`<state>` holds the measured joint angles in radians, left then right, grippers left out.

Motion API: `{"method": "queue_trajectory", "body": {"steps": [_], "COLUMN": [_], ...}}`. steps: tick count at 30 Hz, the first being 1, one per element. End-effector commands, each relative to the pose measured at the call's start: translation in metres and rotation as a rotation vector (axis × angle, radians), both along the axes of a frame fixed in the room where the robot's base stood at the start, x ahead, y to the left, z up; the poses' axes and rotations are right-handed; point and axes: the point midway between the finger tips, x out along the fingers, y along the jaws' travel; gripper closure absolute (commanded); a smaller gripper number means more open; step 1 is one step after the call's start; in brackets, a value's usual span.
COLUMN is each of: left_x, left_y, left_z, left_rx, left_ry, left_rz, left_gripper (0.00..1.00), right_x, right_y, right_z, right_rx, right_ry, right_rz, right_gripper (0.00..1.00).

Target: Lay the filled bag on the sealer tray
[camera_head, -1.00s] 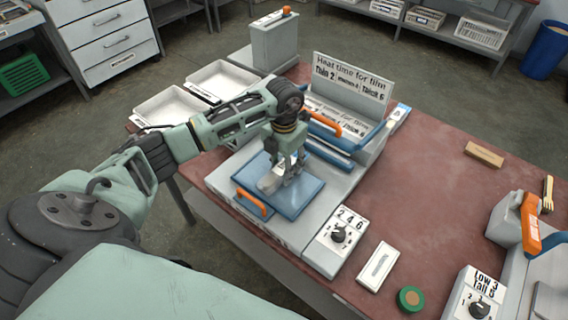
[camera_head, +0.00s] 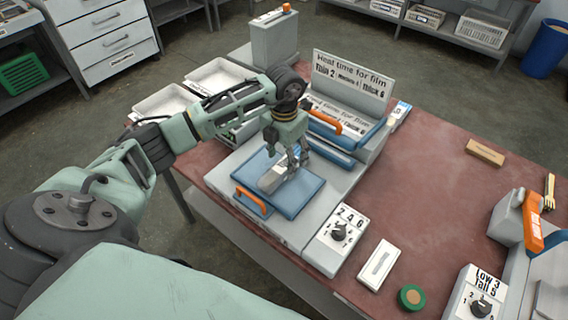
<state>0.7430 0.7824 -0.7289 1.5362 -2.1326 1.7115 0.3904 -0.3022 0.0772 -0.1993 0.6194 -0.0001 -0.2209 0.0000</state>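The blue sealer tray (camera_head: 306,198) is a flat plate with an orange handle (camera_head: 251,200) at its front left, on the grey sealer. The filled bag (camera_head: 271,180), small and whitish grey, lies on the tray; its far end is partly hidden by the fingers. My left gripper (camera_head: 297,168) points down just above the far right part of the bag. Its fingers look apart, with a gap between them, though the view is small. My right gripper is not in view.
A sign about heat time for film (camera_head: 350,80) stands behind the sealer's raised orange-handled bar (camera_head: 325,122). A dial box (camera_head: 340,233), white block (camera_head: 379,264) and green-rimmed disc (camera_head: 411,297) lie nearer. The red tabletop (camera_head: 430,190) is clear at centre right.

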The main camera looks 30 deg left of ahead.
Motion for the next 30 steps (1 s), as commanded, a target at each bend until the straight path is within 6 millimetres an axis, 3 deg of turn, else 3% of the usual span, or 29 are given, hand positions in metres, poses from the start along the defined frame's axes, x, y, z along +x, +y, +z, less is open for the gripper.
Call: {"method": "queue_trajectory", "body": {"steps": [6, 13, 26, 30], "left_x": [0.001, 0.001, 0.000, 0.001], "left_y": [0.001, 0.000, 0.000, -0.020], "left_z": [0.048, 0.084, 0.094, 0.086], "left_rx": [0.001, 0.000, 0.000, -0.060], "left_ry": [-0.006, -0.002, 0.001, -0.015], "left_rz": [-0.001, 0.000, 0.000, -0.033], "left_gripper": [0.40, 0.40, 0.40, 0.40], "right_x": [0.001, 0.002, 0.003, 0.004], "right_y": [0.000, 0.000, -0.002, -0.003], "right_z": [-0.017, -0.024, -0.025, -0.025], "right_rx": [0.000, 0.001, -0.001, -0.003], "right_ry": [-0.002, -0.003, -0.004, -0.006], "right_rz": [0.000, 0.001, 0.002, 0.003], "right_gripper": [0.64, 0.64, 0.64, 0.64]}}
